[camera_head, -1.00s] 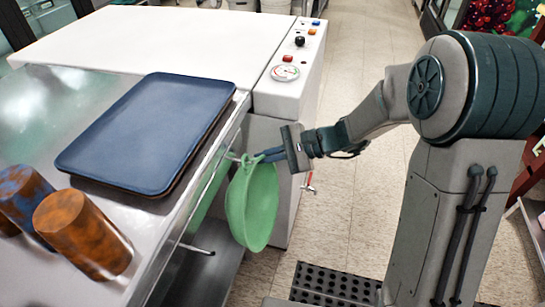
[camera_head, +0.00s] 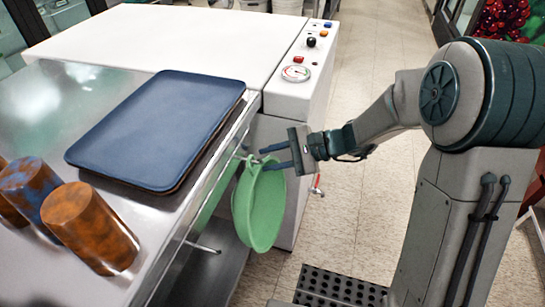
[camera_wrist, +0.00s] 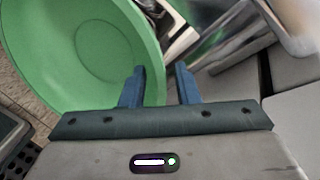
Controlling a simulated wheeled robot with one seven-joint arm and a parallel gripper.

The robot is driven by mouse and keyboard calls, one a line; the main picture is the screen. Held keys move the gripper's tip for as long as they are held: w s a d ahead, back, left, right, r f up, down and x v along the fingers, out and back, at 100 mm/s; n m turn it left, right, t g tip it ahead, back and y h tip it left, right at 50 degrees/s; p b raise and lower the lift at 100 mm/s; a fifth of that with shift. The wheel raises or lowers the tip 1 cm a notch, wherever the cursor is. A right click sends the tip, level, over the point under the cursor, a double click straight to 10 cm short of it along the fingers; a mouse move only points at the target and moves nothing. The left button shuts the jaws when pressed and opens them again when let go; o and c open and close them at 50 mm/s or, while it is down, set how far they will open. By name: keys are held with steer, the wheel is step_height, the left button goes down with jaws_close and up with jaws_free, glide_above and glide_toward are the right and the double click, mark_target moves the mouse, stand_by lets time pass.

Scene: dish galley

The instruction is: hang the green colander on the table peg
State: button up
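The green colander (camera_head: 258,208) hangs upright below the edge of the steel table (camera_head: 120,270), its bowl facing sideways. Its top rim is at the small pale peg (camera_head: 240,156) on the table's side and seems to hang from it; the exact contact is too small to tell. My gripper (camera_head: 271,156) is open at the colander's top, its blue fingers spread apart. In the wrist view the green bowl (camera_wrist: 80,50) fills the upper left. The left finger overlaps its rim, and the right finger stands clear of it; my gripper (camera_wrist: 161,85) shows a gap between them.
Blue trays (camera_head: 155,125) are stacked on the table near the peg. A white machine (camera_head: 292,95) with knobs and a gauge adjoins the table. A black perforated mat (camera_head: 340,287) lies on the otherwise open tiled floor.

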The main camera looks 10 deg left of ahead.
steer(key=p+v, duration=0.3)
steer(key=v, duration=1.1)
steer(key=s+d+r+n+t+h+p, duration=0.1)
steer(key=s+d+r+n+h+p, duration=0.1)
steer(key=s+d+r+h+p, duration=0.2)
steer(key=s+d+r+n+t+h+p, duration=0.2)
steer(key=s+d+r+n+h+p, duration=0.1)
steer(key=r+p, duration=0.6)
steer(key=s+d+r+n+t+h+p, duration=0.1)
steer(key=s+d+r+n+h+p, duration=0.2)
steer(key=s+d+r+h+p, duration=0.3)
step_height(320, 180, up, 3)
steer(key=s+d+p, duration=0.1)
steer(key=s, duration=0.1)
steer(key=shift+s+d+r+t+p, duration=0.2)
steer(key=shift+s+d+t+p, duration=0.05)
steer(key=shift+s+t+p, duration=0.05)
steer(key=shift+a, duration=0.15)
